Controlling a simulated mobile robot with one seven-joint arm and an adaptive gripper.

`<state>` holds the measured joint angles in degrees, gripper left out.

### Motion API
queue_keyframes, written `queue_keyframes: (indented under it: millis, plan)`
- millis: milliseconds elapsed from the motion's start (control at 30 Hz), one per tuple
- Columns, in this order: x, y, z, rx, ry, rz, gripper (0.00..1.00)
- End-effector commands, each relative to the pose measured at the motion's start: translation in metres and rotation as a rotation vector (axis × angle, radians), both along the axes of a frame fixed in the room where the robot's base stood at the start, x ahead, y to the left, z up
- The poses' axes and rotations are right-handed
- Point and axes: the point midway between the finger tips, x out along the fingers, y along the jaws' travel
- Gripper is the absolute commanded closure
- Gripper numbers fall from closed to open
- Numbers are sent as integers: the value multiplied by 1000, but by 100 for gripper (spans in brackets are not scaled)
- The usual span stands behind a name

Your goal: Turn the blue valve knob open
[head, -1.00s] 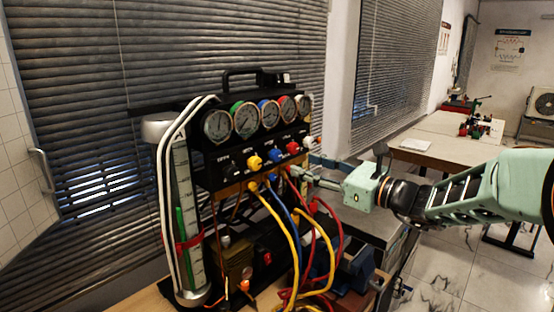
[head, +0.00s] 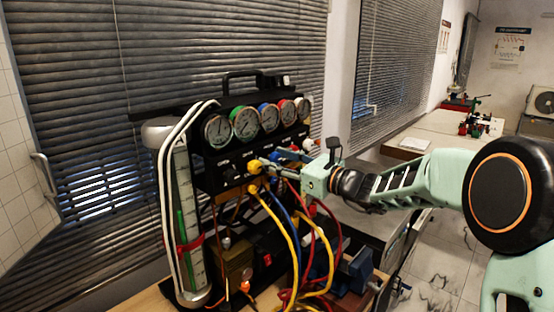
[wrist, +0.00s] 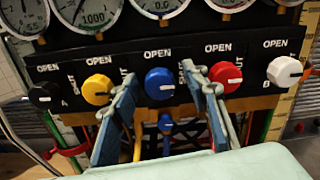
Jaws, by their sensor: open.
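The blue valve knob (wrist: 160,84) sits on the black front panel, in the middle of the row of knobs, below the word OPEN. A pale line shows on its face, pointing to the right. My gripper (wrist: 163,95) is open, with one finger on each side of the blue knob; I cannot tell whether they touch it. In the head view my gripper (head: 276,165) reaches the panel from the right, and the blue knob (head: 274,156) is partly hidden behind it.
The yellow knob (wrist: 97,89) is close to the left finger, and the red knob (wrist: 225,76) is close to the right finger. A black knob (wrist: 43,95) and a white knob (wrist: 284,71) are at the ends. Gauges (head: 246,121) stand above; hoses (head: 294,235) hang below.

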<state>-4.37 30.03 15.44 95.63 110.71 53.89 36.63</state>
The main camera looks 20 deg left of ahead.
Motion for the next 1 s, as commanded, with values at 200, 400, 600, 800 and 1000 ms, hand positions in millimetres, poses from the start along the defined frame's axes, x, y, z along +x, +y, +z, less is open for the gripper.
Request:
queue_keyframes:
  millis: [200, 400, 600, 800, 1000]
  plan:
    - [0, 0, 0, 0, 0, 0, 78]
    - [0, 0, 0, 0, 0, 0, 100]
    - [0, -1, -1, -5, -11, 0, 100]
    - [-1, -1, -5, -30, -74, 1, 100]
    - [0, -1, -9, -84, -206, -2, 100]
